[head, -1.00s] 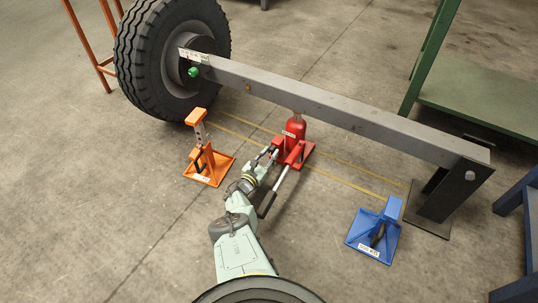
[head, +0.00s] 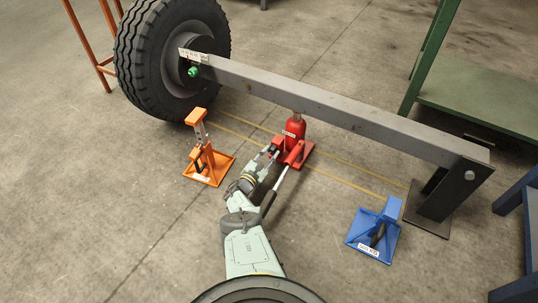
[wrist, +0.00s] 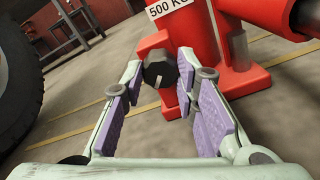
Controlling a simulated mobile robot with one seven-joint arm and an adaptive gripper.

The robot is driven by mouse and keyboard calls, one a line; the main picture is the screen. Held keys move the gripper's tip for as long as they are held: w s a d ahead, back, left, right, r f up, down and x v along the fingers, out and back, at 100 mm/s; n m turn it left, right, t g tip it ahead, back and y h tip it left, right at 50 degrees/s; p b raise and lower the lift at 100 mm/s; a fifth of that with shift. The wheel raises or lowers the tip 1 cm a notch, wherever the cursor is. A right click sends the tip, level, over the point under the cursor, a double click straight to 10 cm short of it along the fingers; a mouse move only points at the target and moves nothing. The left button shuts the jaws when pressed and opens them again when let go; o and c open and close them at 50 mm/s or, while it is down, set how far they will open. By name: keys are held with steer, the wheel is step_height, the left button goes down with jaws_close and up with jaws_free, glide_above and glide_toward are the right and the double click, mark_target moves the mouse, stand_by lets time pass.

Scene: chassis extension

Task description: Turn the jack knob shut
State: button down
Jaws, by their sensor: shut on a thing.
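The red jack (head: 294,130) stands on the floor under the grey beam, its ram up against the beam's underside. It also shows in the wrist view (wrist: 200,40) with a 500 KG label. The jack knob (wrist: 158,72) is a dark round piece with a pale line on its face, low on the jack's front. My gripper (wrist: 160,76) has its purple-padded fingers on either side of the knob, the tips closed on it. In the head view my gripper (head: 271,151) is at the jack's front left, and the knob is hidden there.
The jack's long handle (head: 281,180) slants down close beside my wrist. An orange stand (head: 208,165) is to the left, a blue stand (head: 376,235) to the right. The grey beam (head: 330,108) runs above, from the wheel (head: 135,60) to a dark post (head: 452,190).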

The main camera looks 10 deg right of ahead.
steer(key=c, duration=1.3)
jaws_free()
steer(key=n, duration=0.5)
steer(key=shift+a+n, duration=0.1)
steer(key=shift+n, duration=0.2)
steer(key=p+v, duration=0.7)
steer(key=v, duration=0.4)
steer(key=shift+a+r, duration=0.1)
steer(key=shift+a, duration=0.05)
steer(key=a+f+y, duration=0.1)
steer(key=a, duration=0.1)
steer(key=s+a+f+p, duration=0.1)
steer(key=a, duration=0.2)
steer(key=a+f+g+y, duration=0.1)
steer(key=a, duration=0.1)
steer(key=shift+s+a+y, duration=0.15)
steer(key=shift+a+y, duration=0.15)
steer(key=shift+a, duration=0.05)
steer(key=s+a+y, duration=0.1)
steer(key=a, duration=0.3)
steer(key=s+a+m+g+y+p, duration=0.1)
steer(key=a, duration=0.3)
steer(key=s+a+f+y+p, duration=0.1)
steer(key=a, duration=0.3)
steer(key=shift+a+f+m+g, duration=0.1)
steer(key=shift+f+m+g, duration=0.05)
steer(key=shift+m+g, duration=0.2)
